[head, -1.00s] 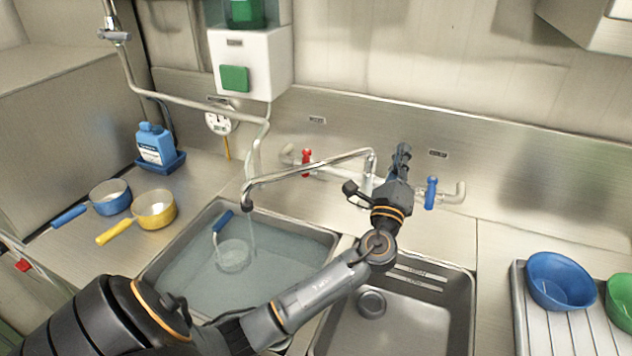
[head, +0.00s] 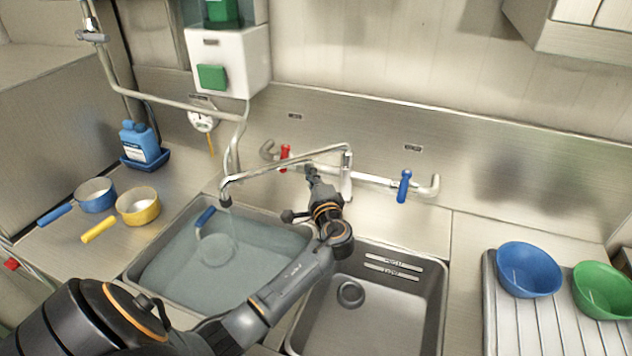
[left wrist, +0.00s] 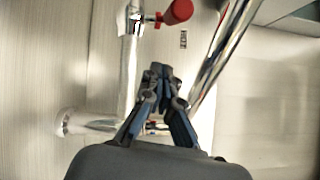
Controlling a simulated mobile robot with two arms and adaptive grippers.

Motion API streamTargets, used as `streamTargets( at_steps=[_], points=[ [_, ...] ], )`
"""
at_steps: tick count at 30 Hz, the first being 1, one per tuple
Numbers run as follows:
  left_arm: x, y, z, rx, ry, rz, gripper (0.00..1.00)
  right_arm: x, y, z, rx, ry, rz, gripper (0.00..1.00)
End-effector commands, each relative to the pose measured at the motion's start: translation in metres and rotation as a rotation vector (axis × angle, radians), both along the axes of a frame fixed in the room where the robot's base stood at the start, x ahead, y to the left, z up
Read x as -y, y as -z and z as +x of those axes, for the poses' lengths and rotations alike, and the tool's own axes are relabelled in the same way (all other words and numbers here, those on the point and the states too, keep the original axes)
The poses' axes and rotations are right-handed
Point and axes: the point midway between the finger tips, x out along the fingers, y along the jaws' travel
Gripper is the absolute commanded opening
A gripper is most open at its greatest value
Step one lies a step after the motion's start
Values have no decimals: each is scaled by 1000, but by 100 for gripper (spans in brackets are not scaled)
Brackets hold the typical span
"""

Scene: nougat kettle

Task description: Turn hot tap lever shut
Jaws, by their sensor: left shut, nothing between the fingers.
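The hot tap lever (head: 285,152) is red and stands on the left part of the wall tap's pipe. In the left wrist view the red lever (left wrist: 178,11) is at the top, beyond my fingertips. My left gripper (head: 311,170) is shut and empty, below and right of the red lever and apart from it. Its closed fingers show in the left wrist view (left wrist: 160,72). The blue lever (head: 404,186) is on the right part of the pipe. The spout (head: 275,173) reaches left over the filled sink. My right gripper is out of view.
The left sink (head: 160,272) holds water and a blue-handled pan (head: 217,248). The right sink (head: 424,300) is empty. Blue and yellow pans (head: 138,206) stand at left. Bowls (head: 528,270) sit on the drainboard at right. The spout passes close to my gripper.

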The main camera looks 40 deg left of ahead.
Motion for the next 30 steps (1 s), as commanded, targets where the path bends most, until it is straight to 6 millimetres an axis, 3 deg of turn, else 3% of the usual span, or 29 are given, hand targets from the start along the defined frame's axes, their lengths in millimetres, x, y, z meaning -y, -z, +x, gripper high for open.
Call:
streamTargets(
  at_steps=[2,7,23,30],
  points=[
    [-12,-7,-8,-4,-1,2,0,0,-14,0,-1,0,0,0],
    [-26,-8,-20,-3,1,1,0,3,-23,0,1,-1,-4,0],
    [-33,-7,-26,-2,11,1,0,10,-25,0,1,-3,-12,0],
    [-48,-6,-43,-5,167,6,0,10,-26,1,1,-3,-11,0]
  ],
)
